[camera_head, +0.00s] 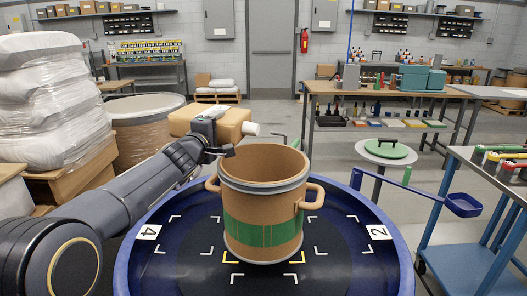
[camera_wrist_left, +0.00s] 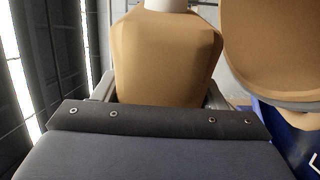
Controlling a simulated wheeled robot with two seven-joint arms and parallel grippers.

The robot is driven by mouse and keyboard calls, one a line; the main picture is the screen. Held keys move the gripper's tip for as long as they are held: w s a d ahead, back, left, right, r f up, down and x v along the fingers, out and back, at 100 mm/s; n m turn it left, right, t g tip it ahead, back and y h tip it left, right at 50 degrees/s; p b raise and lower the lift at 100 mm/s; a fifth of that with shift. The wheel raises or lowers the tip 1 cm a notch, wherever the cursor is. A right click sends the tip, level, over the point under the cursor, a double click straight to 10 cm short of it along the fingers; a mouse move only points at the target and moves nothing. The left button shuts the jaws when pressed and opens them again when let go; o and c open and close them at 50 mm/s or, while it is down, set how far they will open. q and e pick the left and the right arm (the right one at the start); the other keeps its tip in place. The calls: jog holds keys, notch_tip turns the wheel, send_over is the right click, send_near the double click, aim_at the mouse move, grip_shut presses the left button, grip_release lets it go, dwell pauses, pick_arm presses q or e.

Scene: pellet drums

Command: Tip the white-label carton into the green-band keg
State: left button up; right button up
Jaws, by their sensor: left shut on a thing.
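The green-band keg (camera_head: 262,226) stands upright and open on a round blue-rimmed turntable (camera_head: 130,250). It has a grey rim and two side handles. My left gripper (camera_head: 219,135) is shut on a tan carton (camera_head: 236,117), held up left of and behind the keg's mouth. The carton lies tipped on its side, its white neck (camera_head: 250,128) pointing right. In the left wrist view the carton (camera_wrist_left: 165,60) fills the jaws, and part of the keg (camera_wrist_left: 275,50) shows at the right. No label shows clearly. No pellets are visible. My right gripper is out of view.
A green lid (camera_head: 386,149) rests on a small stand behind right. Wrapped sacks (camera_head: 45,95) and a large drum (camera_head: 143,125) stand at the left. The turntable around the keg is clear.

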pick_arm(q)
jog(key=shift+d+r+m, duration=0.1)
jog(key=shift+r+m, duration=0.6)
jog(key=shift+m, duration=0.1)
dwell(1.0)
